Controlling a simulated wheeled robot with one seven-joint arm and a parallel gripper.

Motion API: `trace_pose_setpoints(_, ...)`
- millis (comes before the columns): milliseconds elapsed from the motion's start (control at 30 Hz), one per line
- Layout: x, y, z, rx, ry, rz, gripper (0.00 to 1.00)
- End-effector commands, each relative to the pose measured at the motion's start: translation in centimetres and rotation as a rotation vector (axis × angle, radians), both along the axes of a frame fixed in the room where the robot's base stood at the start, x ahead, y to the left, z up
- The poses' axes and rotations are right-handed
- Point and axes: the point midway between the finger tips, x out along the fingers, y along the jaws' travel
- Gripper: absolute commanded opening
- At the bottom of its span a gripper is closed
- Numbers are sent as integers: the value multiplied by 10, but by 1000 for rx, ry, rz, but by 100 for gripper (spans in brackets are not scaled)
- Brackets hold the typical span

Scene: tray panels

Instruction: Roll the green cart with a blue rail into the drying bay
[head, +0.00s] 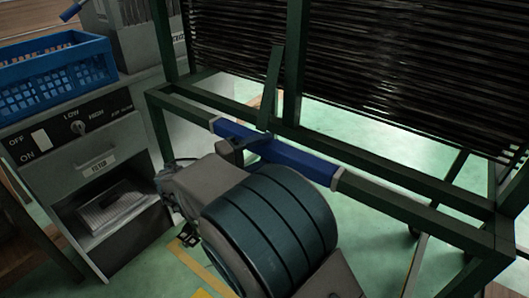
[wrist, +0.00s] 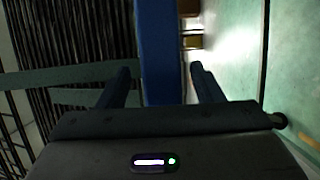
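The green cart (head: 440,228) is a dark green metal frame carrying a stack of dark slatted panels. Its blue rail (head: 305,163) runs along the near frame bar between two pale end collars. My gripper (head: 250,147) is at the left part of this rail, mostly hidden by my own wrist in the head view. In the wrist view, the blue rail (wrist: 161,50) passes between the two fingers of my gripper (wrist: 162,78). Thin gaps show on both sides of the rail, so the fingers are open around it. I cannot make out the drying bay.
A grey cabinet (head: 135,135) with a switch panel and an open compartment stands at the left. A blue crate (head: 45,92) sits on top of it. Yellow tape (head: 200,270) marks the green floor (head: 375,135). Open floor shows beneath the cart.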

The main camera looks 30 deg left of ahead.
Motion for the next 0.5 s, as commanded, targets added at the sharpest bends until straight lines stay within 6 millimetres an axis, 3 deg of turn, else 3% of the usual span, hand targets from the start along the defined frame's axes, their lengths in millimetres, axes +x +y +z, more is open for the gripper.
trace_pose_setpoints(267,4,-5,-1,-5,2,-15,59)
trace_pose_setpoints(500,-23,11,0,-4,2,-9,59)
